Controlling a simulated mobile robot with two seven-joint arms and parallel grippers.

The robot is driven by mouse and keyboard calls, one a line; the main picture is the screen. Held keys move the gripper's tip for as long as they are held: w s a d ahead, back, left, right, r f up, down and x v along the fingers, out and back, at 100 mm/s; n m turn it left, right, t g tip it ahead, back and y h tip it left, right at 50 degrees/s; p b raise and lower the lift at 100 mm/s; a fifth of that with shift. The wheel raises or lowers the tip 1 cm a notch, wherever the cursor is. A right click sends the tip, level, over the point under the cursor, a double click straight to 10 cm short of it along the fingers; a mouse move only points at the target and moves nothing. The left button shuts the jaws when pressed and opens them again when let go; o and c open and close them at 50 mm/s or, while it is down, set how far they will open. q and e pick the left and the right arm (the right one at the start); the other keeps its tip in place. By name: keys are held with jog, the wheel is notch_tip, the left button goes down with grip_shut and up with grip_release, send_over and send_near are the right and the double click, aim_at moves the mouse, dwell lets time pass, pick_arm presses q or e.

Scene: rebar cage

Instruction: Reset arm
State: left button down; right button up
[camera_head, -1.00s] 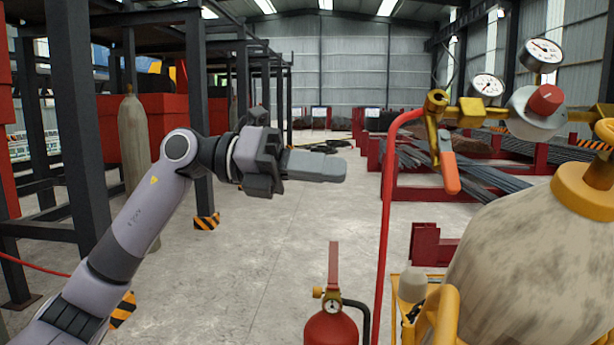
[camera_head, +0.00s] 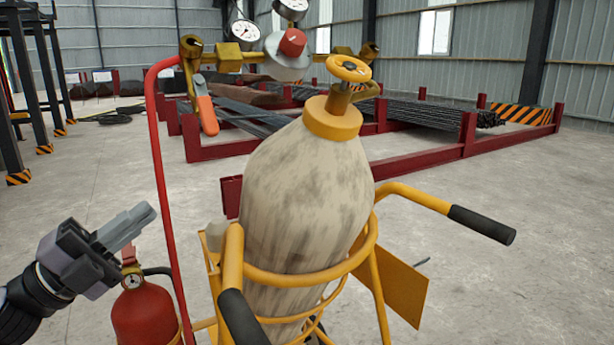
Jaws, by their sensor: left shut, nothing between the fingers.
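My left gripper (camera_head: 128,228) is at the lower left of the head view. Its grey fingers are together with nothing between them, pointing up and to the right. It appears just above and left of the red fire extinguisher (camera_head: 147,312) and left of the red hose (camera_head: 166,200); whether it touches either cannot be told. My right gripper is not in view.
A worn gas cylinder (camera_head: 305,190) stands in a yellow cart (camera_head: 375,262) with black-grip handles (camera_head: 482,225). Gauges (camera_head: 243,33) and a yellow valve wheel (camera_head: 349,68) sit above. Red racks with rebar (camera_head: 425,110) stand behind. Concrete floor (camera_head: 510,290) is clear at right.

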pick_arm(q)
notch_tip(320, 180, down, 24)
jog(key=s+f+n+t+y, duration=0.1)
jog(key=s+n+t+y, duration=0.25)
jog(key=n+y, duration=1.35)
jog(key=s+d+f+n+g, duration=0.2)
jog(key=s+f+n+g, duration=0.25)
jog(key=s+f, duration=0.4)
jog(key=s+d+f+n+g, duration=0.3)
jog(key=s+f+n, duration=0.3)
jog(key=f, duration=0.4)
notch_tip(320, 180, up, 11)
jog(key=a+m+p, duration=0.1)
jog(key=a+p, duration=0.1)
jog(key=p, duration=1)
jog(key=shift+s+f+t+p, duration=0.15)
jog(key=shift+s+t+p, duration=0.15)
jog(key=shift+s, duration=0.05)
